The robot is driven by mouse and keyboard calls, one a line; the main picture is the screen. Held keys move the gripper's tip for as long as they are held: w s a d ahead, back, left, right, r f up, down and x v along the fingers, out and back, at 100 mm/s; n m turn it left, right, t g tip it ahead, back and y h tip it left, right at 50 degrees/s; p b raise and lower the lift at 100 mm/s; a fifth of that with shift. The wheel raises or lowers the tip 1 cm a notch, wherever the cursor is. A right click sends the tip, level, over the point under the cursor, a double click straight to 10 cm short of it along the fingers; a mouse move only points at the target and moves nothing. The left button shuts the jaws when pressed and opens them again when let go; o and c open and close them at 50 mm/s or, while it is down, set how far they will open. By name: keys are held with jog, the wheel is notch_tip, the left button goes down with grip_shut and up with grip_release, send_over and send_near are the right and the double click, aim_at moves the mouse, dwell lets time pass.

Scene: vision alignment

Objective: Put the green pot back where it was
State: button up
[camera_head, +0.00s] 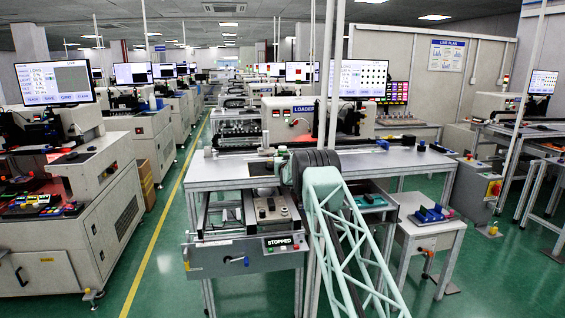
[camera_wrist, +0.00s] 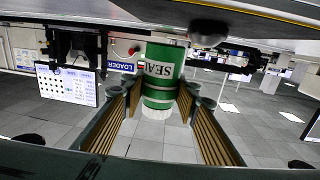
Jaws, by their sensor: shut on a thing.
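The green pot (camera_wrist: 163,72) with white lettering shows in the wrist view between the two ribbed fingers of my gripper (camera_wrist: 160,97). My gripper is shut on it, around its lower part in the picture. The wrist picture is upside down, with the ceiling at the bottom, and the pot's lettering is inverted too. The pot's upper end in the picture lies near a grey surface; I cannot tell whether they touch. In the head view my pale green arm crosses the bench, and I cannot make out the pot or the gripper tips there.
The grey bench (camera_head: 225,172) carries a loader machine (camera_head: 287,118) with a monitor (camera_head: 358,79) at its back. A control box (camera_head: 272,209) sits at the front, above a panel reading STOPPED (camera_head: 282,242). A side table (camera_head: 425,227) with a blue part (camera_head: 431,214) stands right.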

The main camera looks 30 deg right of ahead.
jog(key=shift+f+b, duration=0.3)
jog(key=shift+f, duration=1.45)
jog(key=shift+f, duration=0.2)
jog(key=o, duration=1)
jog(key=shift+r, duration=0.2)
jog(key=p+v, duration=0.1)
jog(key=v, duration=1.1)
jog(key=shift+r, duration=0.1)
